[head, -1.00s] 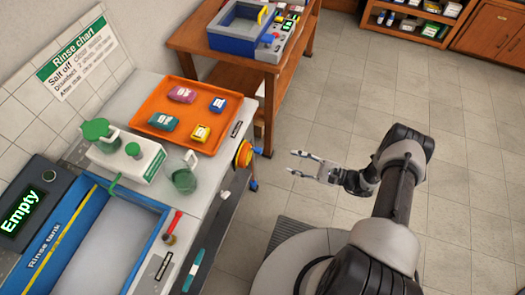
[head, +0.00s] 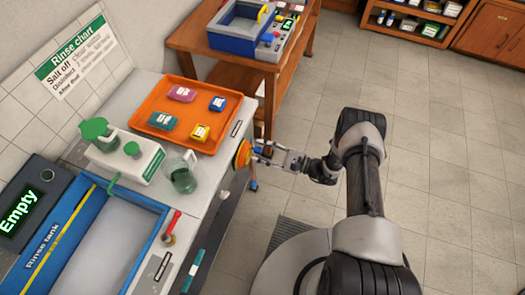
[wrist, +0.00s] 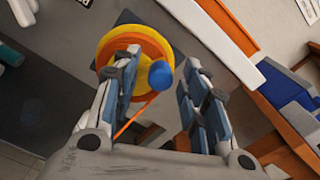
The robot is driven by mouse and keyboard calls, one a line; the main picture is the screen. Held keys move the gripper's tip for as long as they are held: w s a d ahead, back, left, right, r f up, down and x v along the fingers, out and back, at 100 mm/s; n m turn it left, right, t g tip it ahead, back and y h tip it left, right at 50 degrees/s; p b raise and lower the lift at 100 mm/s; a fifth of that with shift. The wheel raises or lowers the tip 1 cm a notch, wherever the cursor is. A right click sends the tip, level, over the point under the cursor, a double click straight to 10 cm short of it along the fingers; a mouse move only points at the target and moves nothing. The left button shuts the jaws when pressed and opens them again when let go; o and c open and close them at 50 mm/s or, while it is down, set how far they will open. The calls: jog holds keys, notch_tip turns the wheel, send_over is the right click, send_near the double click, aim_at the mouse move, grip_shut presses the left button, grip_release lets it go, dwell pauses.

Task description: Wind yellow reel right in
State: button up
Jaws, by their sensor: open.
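The yellow reel (head: 242,154), with an orange rim, is mounted on the front side of the bench at its right end. In the wrist view the reel (wrist: 138,42) faces me, with a blue knob (wrist: 160,75) on it and an orange cord (wrist: 133,117) running down from it. My gripper (head: 262,152) is level with the reel, its fingertips close to it.
An orange tray (head: 222,132) with several small coloured boxes sits on the bench above the reel. A glass jug (head: 182,178) and a blue rinse tank (head: 143,238) stand along the bench. A wooden table (head: 190,40) is behind. The floor to the right is clear.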

jog(key=shift+c, duration=0.5)
grip_shut()
jog(key=shift+f+m+b, duration=0.15)
jog(key=shift+m+b, duration=0.15)
jog(key=shift+b, duration=0.05)
notch_tip(320, 180, down, 7)
jog(key=m+b, duration=0.8)
jog(key=m, duration=1.5)
jog(key=shift+b, duration=0.4)
jog(key=shift+m, duration=0.3)
